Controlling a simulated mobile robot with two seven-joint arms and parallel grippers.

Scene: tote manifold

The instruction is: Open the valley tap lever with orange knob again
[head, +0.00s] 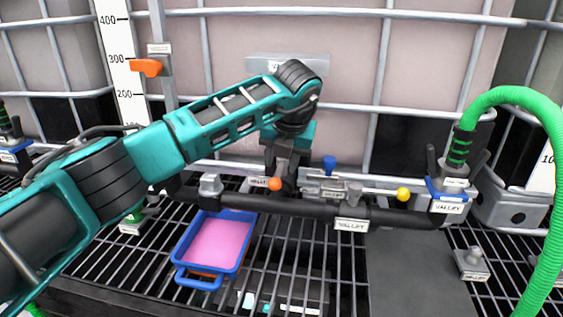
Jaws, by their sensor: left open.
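The orange knob (275,184) of a tap lever shows just below my left gripper (285,180), above the black manifold pipe (300,207). My left gripper points down from above, open, with its dark fingers close to the knob. I cannot tell whether they touch it. The gripper hides most of this tap and its lever. A label (258,182) beside the knob is partly covered. My right gripper is out of view.
A lever with a yellow knob (403,194) and a blue knob (329,162) are close on the right. A thick green hose (530,98) arches at the right. A blue tray (240,262) with pink contents sits below on the grating. Cage bars stand behind.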

